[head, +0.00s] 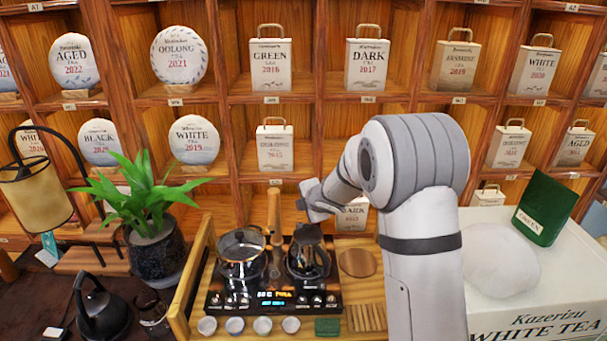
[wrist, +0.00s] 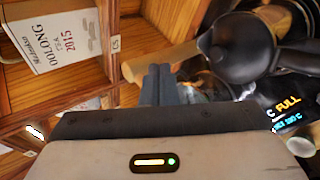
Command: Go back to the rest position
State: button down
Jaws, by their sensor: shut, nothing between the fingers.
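My gripper (wrist: 158,75) shows in the wrist view with its two dark fingers together and nothing between them. In the head view the end of my arm (head: 314,200) hangs in front of the shelf, above the dark kettle on the tea stove. The arm is bent, coming in from the right. The fingers are too small to make out clearly there. In the wrist view the dark kettle (wrist: 237,47) is beside the fingers, to their right, and a white Oolong 2015 package (wrist: 55,40) is on the shelf at upper left.
The wooden shelf holds several labelled tea packages, including Green 2016 (head: 270,65) and Dark 2017 (head: 367,66). The tea stove (head: 272,298) carries a glass pot (head: 241,255) and the kettle (head: 308,255). A potted plant (head: 155,245) stands left; a white tea box (head: 530,305) stands right.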

notch_tip(320, 180, up, 8)
jog(key=p, duration=0.4)
jog(key=s+d+r+m+h+b, duration=0.2)
jog(key=s+d+r+m+h, duration=0.1)
jog(key=s+d+m, duration=0.45)
jog(key=s+d+r+m+h+b, duration=0.25)
jog(key=s+d+m, duration=0.35)
jog(key=s, duration=0.3)
jog(key=s+f+m+g+b, duration=0.1)
jog(key=s+f+m+g, duration=0.1)
jog(key=s, duration=0.6)
jog(key=s+f+m+g+y+b, duration=0.1)
jog(key=s+m, duration=0.3)
jog(key=s, duration=0.4)
jog(key=s+f+m+g+b, duration=0.1)
jog(key=s+f+m+g, duration=0.1)
jog(key=s, duration=0.6)
jog(key=shift+s+a+f+m+g, duration=0.15)
jog(key=shift+s+f+m+g, duration=0.25)
jog(key=shift+m, duration=0.45)
jog(key=shift+w+y, duration=0.15)
jog(key=shift+y, duration=0.1)
